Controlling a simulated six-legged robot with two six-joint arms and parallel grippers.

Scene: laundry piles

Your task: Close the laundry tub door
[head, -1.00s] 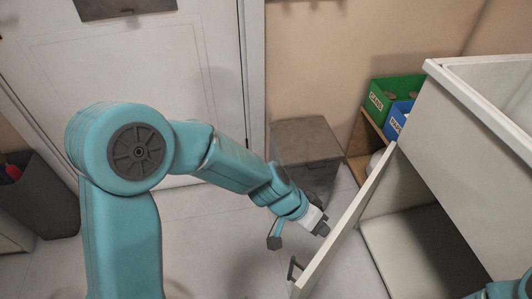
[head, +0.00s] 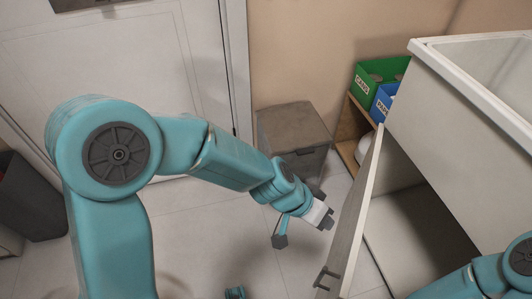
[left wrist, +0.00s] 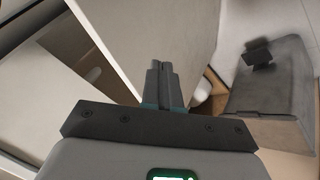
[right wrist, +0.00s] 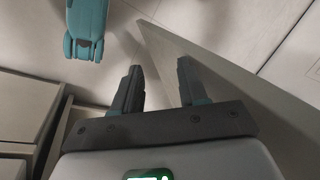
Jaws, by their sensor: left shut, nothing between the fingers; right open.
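The laundry tub (head: 470,120) is a white cabinet at the right of the head view. Its door (head: 352,225) stands swung open, with a dark handle (head: 326,279) on its outer face. The cabinet's inside (head: 410,235) shows. My left gripper (head: 328,222) is shut and empty beside the outer face of the door; I cannot tell whether it touches. In the left wrist view its fingers (left wrist: 158,72) are together in front of the door panel (left wrist: 150,35). My right gripper (right wrist: 158,82) is open and empty, with the door panel (right wrist: 235,95) ahead and to the right.
A grey bin (head: 292,135) stands against the wall behind my left gripper. A wooden shelf (head: 354,115) holds a green box (head: 368,85) and a blue box (head: 382,100) beside the tub. A dark bin (head: 35,205) is at far left. The floor between is clear.

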